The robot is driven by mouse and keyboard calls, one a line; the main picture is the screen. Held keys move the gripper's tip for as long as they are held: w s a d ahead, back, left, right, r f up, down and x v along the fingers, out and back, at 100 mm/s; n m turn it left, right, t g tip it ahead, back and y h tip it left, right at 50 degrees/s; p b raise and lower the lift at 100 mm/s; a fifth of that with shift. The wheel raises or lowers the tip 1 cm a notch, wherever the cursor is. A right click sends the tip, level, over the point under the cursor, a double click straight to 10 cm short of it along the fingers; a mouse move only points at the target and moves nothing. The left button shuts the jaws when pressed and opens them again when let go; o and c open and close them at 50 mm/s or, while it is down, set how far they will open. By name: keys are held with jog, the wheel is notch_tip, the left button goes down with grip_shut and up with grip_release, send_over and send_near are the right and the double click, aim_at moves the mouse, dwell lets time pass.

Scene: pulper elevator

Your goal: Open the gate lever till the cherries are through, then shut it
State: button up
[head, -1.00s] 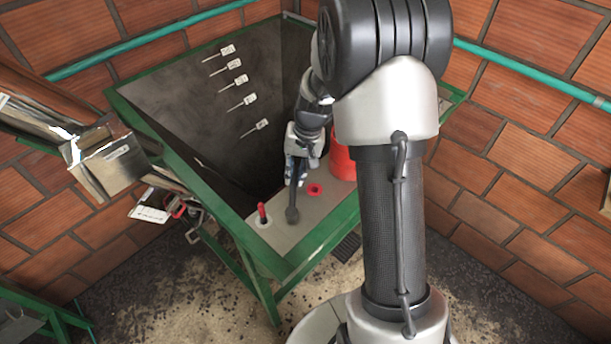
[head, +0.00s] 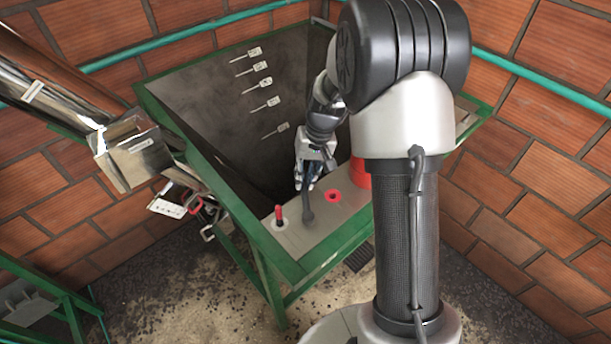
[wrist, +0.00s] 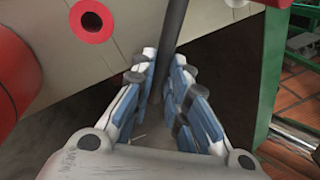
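A dark lever rod with a round end (head: 307,216) stands over the pale panel at the hopper's front; it appears to be the gate lever. My gripper (head: 312,180) is at this rod, above the round end. In the wrist view the rod (wrist: 173,25) runs between the blue-and-white fingers of my gripper (wrist: 165,62), which look closed in on both its sides. The green-rimmed hopper (head: 190,150) has dark sloping walls with several white level tags. I see no cherries; its bottom is hidden.
A small red-handled lever (head: 279,215), a red-ringed hole (head: 333,195) and a red cylinder (head: 361,172) are on the panel close to my gripper. A metal chute (head: 130,150) stands at the left. Brick walls close in behind and to the right.

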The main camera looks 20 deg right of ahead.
jog(key=o, duration=0.5)
jog(key=shift+c, duration=0.2)
notch_tip(320, 180, up, 12)
jog(key=d, duration=0.2)
jog(key=shift+s+d, duration=0.15)
jog(key=shift+s, duration=0.2)
jog(key=shift+f, duration=0.1)
jog(key=s+a+r+n+t+h+b, duration=0.1)
jog(key=s+a+r+b, duration=0.15)
jog(key=s, duration=0.35)
jog(key=s+a+r+n+t+b, duration=0.1)
jog(key=s+a+b, duration=0.25)
jog(key=s, duration=0.35)
jog(key=s+a+f+n+t+h+b, duration=0.1)
jog(key=s+f+b, duration=0.3)
jog(key=s, duration=0.9)
jog(key=shift+a+f+t+b, duration=0.3)
jog(key=shift+a+f+t, duration=0.2)
jog(key=shift+a+f, duration=0.2)
